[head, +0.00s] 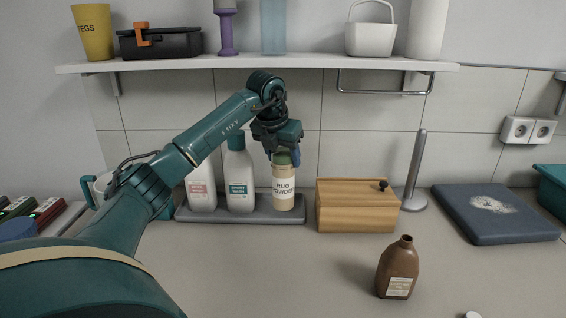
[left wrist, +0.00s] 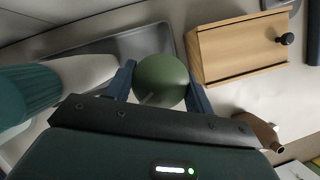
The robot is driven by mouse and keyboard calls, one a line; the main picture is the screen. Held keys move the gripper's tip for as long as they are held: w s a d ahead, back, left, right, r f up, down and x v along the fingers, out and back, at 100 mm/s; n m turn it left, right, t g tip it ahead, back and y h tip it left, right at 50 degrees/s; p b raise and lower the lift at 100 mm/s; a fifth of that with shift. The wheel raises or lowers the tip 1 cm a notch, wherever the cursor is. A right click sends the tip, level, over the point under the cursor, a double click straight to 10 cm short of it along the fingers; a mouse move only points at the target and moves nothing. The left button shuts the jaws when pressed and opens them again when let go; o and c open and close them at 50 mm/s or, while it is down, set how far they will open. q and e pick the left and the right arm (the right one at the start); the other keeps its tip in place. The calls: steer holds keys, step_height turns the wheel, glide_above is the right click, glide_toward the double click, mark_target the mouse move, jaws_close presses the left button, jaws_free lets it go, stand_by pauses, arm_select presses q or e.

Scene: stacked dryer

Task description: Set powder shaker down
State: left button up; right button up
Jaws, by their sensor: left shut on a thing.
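The powder shaker (head: 283,190) is a tan container with a green top and a label reading "RUG POWDER". It stands upright at the right end of a grey tray (head: 240,217), at the back of the counter. Whether its base touches the tray I cannot tell. My left gripper (head: 284,157) comes down from above and is shut on the shaker's green top. In the left wrist view the round green top (left wrist: 160,80) sits between the two blue fingers, and the body below is hidden. My right gripper is not in view.
Two white bottles, one with a teal cap (head: 239,175), stand left of the shaker on the tray. A wooden box (head: 350,207) is close on the right. A brown bottle (head: 397,268) stands nearer the front. A shelf (head: 300,62) runs above.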

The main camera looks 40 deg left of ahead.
mark_target(283, 168)
arm_select(q)
steer(key=shift+w+f, duration=0.1)
steer(key=shift+f, duration=1.7)
steer(key=o, duration=1.4)
steer(key=shift+f, duration=0.1)
steer(key=v, duration=0.8)
steer(key=shift+f, duration=0.1)
